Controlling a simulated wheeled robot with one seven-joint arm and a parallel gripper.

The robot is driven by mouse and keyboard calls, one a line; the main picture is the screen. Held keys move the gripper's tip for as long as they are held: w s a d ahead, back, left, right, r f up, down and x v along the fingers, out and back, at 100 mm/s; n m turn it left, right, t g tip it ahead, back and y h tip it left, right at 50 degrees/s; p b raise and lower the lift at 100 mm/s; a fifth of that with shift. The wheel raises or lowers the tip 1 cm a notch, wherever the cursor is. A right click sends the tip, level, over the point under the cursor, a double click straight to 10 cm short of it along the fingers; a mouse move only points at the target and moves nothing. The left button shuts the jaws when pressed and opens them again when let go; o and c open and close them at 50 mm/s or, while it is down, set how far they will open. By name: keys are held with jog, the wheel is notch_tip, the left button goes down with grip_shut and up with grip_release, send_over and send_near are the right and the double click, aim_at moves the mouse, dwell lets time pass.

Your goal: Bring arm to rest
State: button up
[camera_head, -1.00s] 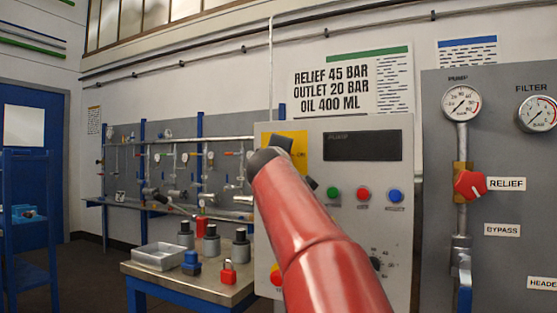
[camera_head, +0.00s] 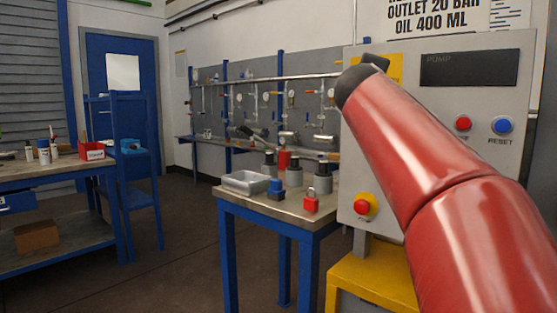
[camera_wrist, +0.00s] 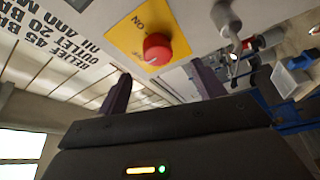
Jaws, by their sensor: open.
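My red arm (camera_head: 430,170) reaches up across the right of the head view, its dark end in front of the grey pump control panel (camera_head: 480,120). In the wrist view my gripper (camera_wrist: 160,82) is open, its two dark fingers apart with nothing between them. Beyond them is a yellow plate (camera_wrist: 128,32) marked ON with a red knob (camera_wrist: 157,48). The gripper appears apart from the knob. In the head view the arm partly hides a yellow plate (camera_head: 391,68).
A small bench (camera_head: 245,199) carries a metal tray (camera_head: 246,181), grey flanged vessels (camera_head: 294,176), a blue block (camera_head: 276,188) and a red padlock-like item (camera_head: 311,203). A blue workbench (camera_head: 55,178) stands left. The floor (camera_head: 170,260) between them is clear.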

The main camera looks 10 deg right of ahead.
jog(key=s+a+f+m+g+y, duration=0.1)
jog(key=s+f, duration=0.3)
jog(key=f, duration=0.5)
jog(key=s+a+f+m+g+y, duration=0.2)
jog(key=s+a+f+g+y, duration=0.1)
jog(key=f, duration=0.6)
jog(key=s+a+f+m+g+y, duration=0.1)
jog(key=s+a+f+m+g, duration=0.1)
jog(key=s+f, duration=0.4)
notch_tip(320, 180, down, 4)
jog(key=shift+s+a+r+y, duration=0.15)
jog(key=shift+a+r+y, duration=0.2)
jog(key=shift+a, duration=0.45)
jog(key=s+a+f+m+g+y, duration=0.1)
jog(key=s+a+f, duration=0.1)
jog(key=s+f, duration=0.3)
jog(key=s+a+f+m+g+y, duration=0.1)
jog(key=s+a+f+g+y, duration=0.1)
jog(key=s+f, duration=0.3)
jog(key=s+a+f+m+g+y, duration=0.1)
jog(key=s+a+f+g, duration=0.1)
jog(key=f, duration=0.8)
jog(key=shift+s+a+f, duration=0.1)
jog(key=shift+s+a, duration=0.2)
jog(key=shift+s, duration=0.4)
jog(key=shift+s+a+f, duration=0.1)
jog(key=shift+s+a, duration=0.15)
jog(key=shift+s, duration=0.45)
jog(key=shift+c, duration=0.2)
